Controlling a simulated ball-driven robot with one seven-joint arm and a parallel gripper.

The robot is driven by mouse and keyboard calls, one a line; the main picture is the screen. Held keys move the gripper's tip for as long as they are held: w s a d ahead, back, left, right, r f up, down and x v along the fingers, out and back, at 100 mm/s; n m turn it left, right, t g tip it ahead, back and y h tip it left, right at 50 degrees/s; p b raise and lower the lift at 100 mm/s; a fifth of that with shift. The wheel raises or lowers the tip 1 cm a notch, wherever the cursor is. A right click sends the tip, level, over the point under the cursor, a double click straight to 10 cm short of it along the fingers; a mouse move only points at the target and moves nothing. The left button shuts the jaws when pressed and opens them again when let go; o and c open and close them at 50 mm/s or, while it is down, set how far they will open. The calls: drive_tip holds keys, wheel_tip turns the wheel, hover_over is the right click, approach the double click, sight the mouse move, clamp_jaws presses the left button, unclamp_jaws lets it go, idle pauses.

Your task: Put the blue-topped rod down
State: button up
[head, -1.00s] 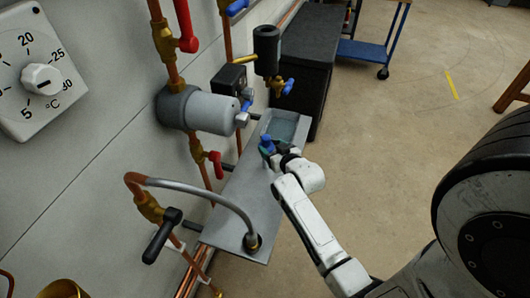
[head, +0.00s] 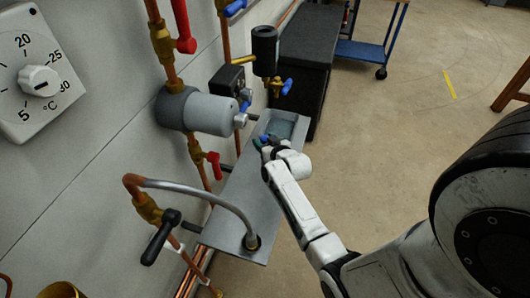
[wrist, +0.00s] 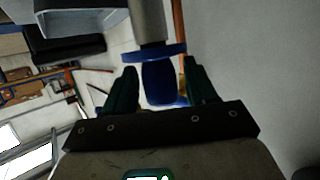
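The blue-topped rod has a blue knob (wrist: 158,84), a wider blue collar and a grey shaft (wrist: 149,22) that runs out of the top of the wrist view. My gripper (wrist: 161,84) has its two dark green fingers on either side of the knob, with narrow gaps showing between them and it. In the head view my gripper (head: 267,147) is over the far part of the grey shelf (head: 232,200), near its recessed basin (head: 283,126). The rod's shaft is hidden there, and I cannot tell what its end touches.
Left of the shelf is the wall with copper pipes, a grey cylinder (head: 200,111), a red lever (head: 214,163) and a black-handled valve (head: 160,238). A curved hose (head: 215,190) arches over the shelf's near end. A black box (head: 313,60) stands behind; floor to the right is open.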

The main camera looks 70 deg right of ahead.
clamp_jaws()
idle(0.3)
drive_tip(key=shift+r, duration=0.15)
